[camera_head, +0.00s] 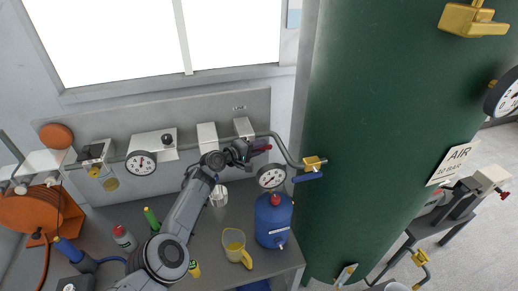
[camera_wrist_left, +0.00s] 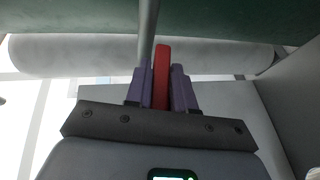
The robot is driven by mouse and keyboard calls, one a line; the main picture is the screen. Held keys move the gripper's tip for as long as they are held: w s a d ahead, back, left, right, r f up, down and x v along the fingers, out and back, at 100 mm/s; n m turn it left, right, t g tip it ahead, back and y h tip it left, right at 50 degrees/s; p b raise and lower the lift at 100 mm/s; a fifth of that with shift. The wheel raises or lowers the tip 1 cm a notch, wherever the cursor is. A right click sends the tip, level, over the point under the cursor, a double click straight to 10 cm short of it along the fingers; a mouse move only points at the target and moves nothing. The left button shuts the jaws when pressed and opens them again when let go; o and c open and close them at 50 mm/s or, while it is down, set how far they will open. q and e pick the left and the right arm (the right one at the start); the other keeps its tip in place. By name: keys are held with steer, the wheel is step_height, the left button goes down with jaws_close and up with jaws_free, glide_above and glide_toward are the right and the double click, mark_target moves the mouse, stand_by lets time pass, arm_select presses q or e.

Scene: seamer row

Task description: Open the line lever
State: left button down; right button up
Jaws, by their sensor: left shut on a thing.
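The line lever, a red handle (camera_head: 262,147), sits on the grey pipe along the back panel, just left of where the pipe bends down toward the green tank. My left gripper (camera_head: 248,153) is at this lever, its arm reaching up from the bottom. In the left wrist view, the gripper fingers (camera_wrist_left: 162,90) are shut on the red lever (camera_wrist_left: 162,70), which stands up between the purple pads. The grey pipe (camera_wrist_left: 148,35) runs close beside it, nearly parallel. The lever's pivot is hidden. My right gripper is not in view.
A yellow valve (camera_head: 314,163) with a blue handle is right of the lever, before the green tank (camera_head: 385,120). An orange hose reel (camera_head: 38,212) is at left.

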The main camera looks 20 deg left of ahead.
arm_select(q)
steer(key=c, duration=1)
jaws_free()
steer(key=shift+c, duration=0.2)
steer(key=shift+p+v, duration=0.75)
steer(key=shift+v, duration=0.05)
steer(key=p+v, duration=0.2)
steer(key=v, duration=0.7)
steer(key=shift+s+a, duration=0.1)
